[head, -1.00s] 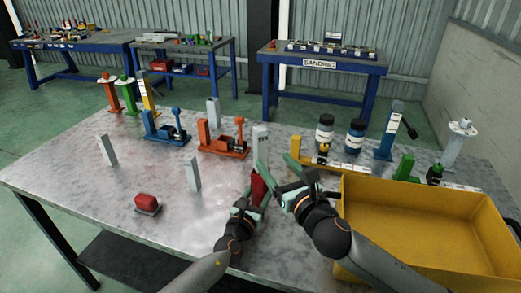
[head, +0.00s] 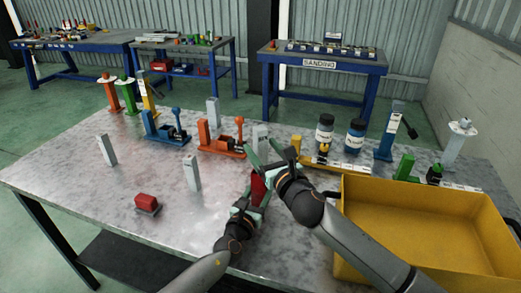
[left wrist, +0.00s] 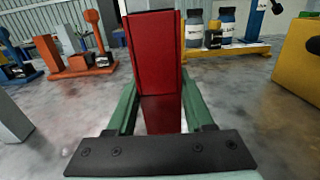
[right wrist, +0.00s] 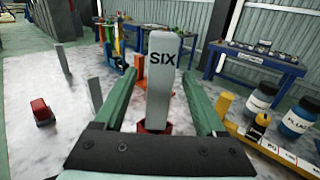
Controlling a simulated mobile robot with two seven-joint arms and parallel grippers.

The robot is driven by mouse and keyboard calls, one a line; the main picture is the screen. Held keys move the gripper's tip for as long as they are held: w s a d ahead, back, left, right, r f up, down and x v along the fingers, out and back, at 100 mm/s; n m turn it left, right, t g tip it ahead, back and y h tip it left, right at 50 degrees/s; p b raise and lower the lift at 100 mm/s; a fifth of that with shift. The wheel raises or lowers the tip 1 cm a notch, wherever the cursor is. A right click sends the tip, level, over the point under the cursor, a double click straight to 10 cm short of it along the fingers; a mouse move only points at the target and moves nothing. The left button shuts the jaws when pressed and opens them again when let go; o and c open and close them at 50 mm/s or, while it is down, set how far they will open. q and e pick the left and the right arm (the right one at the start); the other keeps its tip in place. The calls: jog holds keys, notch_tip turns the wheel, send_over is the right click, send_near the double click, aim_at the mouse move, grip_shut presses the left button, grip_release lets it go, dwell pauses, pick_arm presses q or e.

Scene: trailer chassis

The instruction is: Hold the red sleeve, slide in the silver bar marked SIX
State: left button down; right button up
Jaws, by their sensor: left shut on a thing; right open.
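The red sleeve (head: 257,187) is upright near the table's front middle. My left gripper (head: 250,205) is shut on it; the left wrist view shows the sleeve (left wrist: 155,55) between the fingers. The silver bar marked SIX (right wrist: 162,78) is upright in the right wrist view, its lower end at a red part, apparently the sleeve. I cannot tell how deep it sits. In the head view the bar's top (head: 260,134) shows behind my right gripper (head: 272,150). That gripper is open, one finger on each side of the bar.
Other silver bars (head: 192,173) (head: 107,150) (head: 213,112) stand on the table. A red block on a dark base (head: 147,202) is at left. A yellow bin (head: 430,220) is at right. Orange (head: 222,145) and blue (head: 165,130) fixtures stand behind. The front left is mostly clear.

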jog(key=shift+c, duration=0.4)
grip_shut()
